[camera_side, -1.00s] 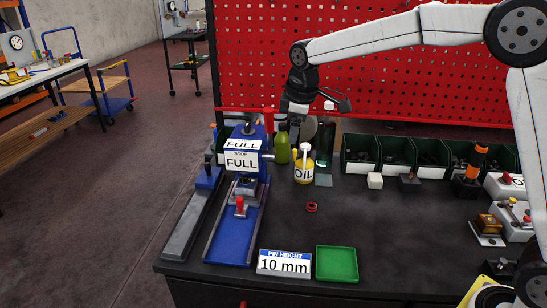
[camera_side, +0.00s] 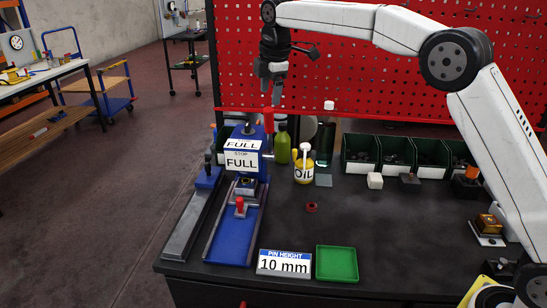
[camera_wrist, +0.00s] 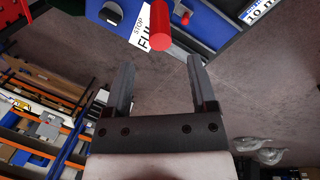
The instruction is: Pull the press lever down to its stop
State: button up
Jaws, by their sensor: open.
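The blue press (camera_side: 243,158) stands at the left of the bench, with a "FULL" label on top and a "STOP FULL" label (camera_side: 242,162) on its front. Its lever ends in a red handle (camera_side: 268,120) that points up. My gripper (camera_side: 275,102) points down at the top of this handle in the side view, with its fingers apart. In the wrist view my gripper (camera_wrist: 160,62) is open, and the red handle (camera_wrist: 161,32) shows beyond the fingertips, roughly centred between them. I cannot tell whether a finger touches it.
A green bottle (camera_side: 282,146) and a yellow oil can (camera_side: 303,168) stand just right of the press. Green bins (camera_side: 395,155) line the back before a red pegboard (camera_side: 370,60). A green tray (camera_side: 337,263) and a "10 mm" sign (camera_side: 284,264) lie at the front. The bench middle is mostly clear.

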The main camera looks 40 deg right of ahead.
aim_at(268, 132)
jog(key=shift+f, duration=0.15)
jog(key=shift+x, duration=3.8)
grip_shut()
